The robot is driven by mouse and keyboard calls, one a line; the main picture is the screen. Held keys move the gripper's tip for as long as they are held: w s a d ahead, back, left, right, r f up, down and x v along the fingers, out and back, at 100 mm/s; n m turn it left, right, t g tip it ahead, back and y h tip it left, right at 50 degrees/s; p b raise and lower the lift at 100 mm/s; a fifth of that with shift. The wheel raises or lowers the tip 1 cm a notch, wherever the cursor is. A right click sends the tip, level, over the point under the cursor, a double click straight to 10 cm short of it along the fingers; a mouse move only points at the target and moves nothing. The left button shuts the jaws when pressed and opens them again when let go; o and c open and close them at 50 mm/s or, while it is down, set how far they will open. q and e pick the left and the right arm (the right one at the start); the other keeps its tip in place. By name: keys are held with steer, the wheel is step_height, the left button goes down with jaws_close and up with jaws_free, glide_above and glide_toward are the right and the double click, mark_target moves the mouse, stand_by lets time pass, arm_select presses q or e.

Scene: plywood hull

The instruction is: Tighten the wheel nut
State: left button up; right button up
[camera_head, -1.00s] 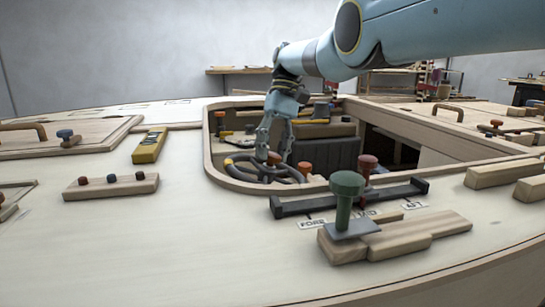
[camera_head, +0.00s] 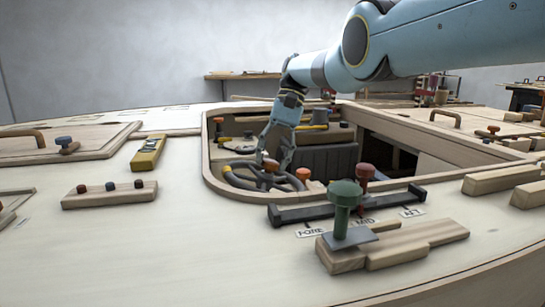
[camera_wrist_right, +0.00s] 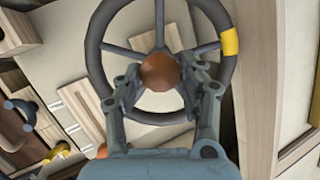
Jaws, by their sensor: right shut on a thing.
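The wheel nut is a round brown knob (camera_wrist_right: 160,72) at the hub of a dark grey spoked steering wheel (camera_wrist_right: 232,75) with one yellow band on its rim. In the head view the wheel (camera_head: 240,181) lies in the hull opening, and the nut (camera_head: 270,166) is partly covered by my gripper. My right gripper (camera_wrist_right: 160,82) is shut on the nut, one finger on each side, with its arm reaching down from above. The nut's underside is hidden. My left gripper is in neither view.
The opening's raised wooden rim (camera_head: 207,165) surrounds the wheel. An orange knob (camera_head: 303,173) stands close to the wheel.

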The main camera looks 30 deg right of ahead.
steer(key=shift+r+m, duration=0.1)
steer(key=shift+m, duration=0.2)
